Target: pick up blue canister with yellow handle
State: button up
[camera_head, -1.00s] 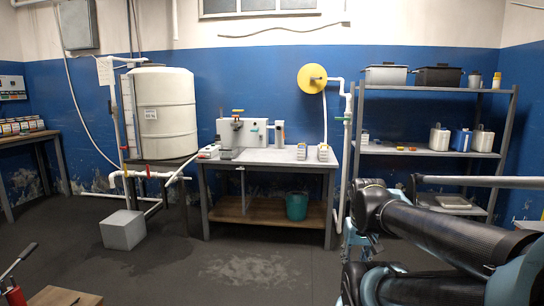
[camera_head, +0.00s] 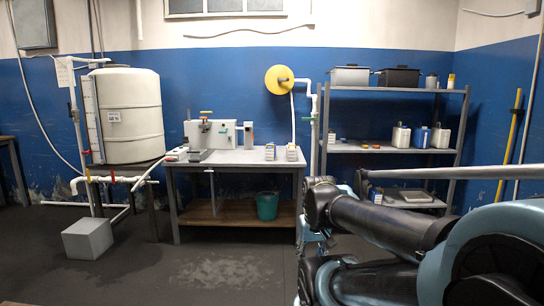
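A blue canister (camera_head: 421,137) stands on the middle shelf of the metal rack at the right, between two white canisters. It is small here, and I cannot make out a yellow handle on it. My arm's dark and light-blue links fill the lower right of the head view, in front of the rack's lower part. My gripper cannot be made out in this view. The blue canister is apart from the visible arm links and not covered by them.
The grey rack (camera_head: 464,135) also holds white canisters (camera_head: 401,136) (camera_head: 440,137), a grey bin (camera_head: 350,76) and a black bin (camera_head: 398,77). A workbench (camera_head: 232,158) stands left of it, with a teal bucket (camera_head: 267,206) below. A grey block (camera_head: 88,239) sits on the floor. Open floor lies in front.

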aim_at(270, 148)
jog(key=u, duration=0.35)
jog(key=k, duration=0.45)
jog(key=u, duration=0.95)
jog(key=k, duration=0.8)
jog(key=u, duration=0.45)
jog(key=i, duration=1.6)
jog(key=z, duration=0.6)
jog(key=i, duration=1.45)
jog(key=z, duration=0.75)
jog(key=i, duration=1.15)
jog(key=z, duration=1.1)
jog(key=i, duration=0.8)
jog(key=z, duration=0.6)
